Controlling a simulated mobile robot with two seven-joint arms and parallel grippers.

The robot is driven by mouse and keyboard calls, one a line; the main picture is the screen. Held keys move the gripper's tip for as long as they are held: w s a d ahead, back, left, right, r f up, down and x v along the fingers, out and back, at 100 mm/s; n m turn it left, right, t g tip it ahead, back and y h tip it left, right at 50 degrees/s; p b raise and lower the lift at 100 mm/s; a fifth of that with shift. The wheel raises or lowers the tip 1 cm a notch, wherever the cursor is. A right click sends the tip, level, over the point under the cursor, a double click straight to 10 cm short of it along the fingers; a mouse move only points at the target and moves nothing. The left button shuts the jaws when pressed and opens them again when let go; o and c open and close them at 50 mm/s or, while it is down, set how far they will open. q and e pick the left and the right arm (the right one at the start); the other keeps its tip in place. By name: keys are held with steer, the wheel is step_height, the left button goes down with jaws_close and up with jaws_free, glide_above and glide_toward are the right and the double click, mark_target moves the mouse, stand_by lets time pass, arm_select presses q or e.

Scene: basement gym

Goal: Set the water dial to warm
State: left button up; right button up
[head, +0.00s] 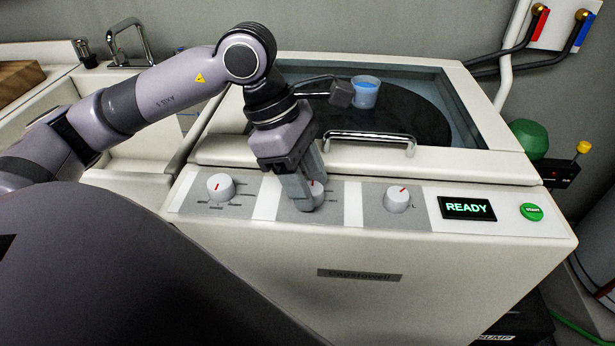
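The white front panel of the machine (431,224) carries three round white dials with red pointer marks. The left dial (221,187) has its mark close to upright. The middle dial (319,192) is partly hidden by my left gripper. The right dial (397,199) has its mark tilted to the right. The small print around the dials is too small to read, so I cannot tell which is the water dial. My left gripper (305,187) points down at the middle dial, one finger in front and one behind; whether they press on it is unclear. My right gripper is out of view.
A READY display (467,208) and a green button (531,212) sit at the panel's right. Behind is a lid with a metal handle (370,138) and a cup of blue liquid (365,92). A sink with a faucet (128,42) is at left.

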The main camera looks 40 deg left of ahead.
arm_select(q)
steer(key=c, duration=0.6)
steer(key=shift+c, duration=0.2)
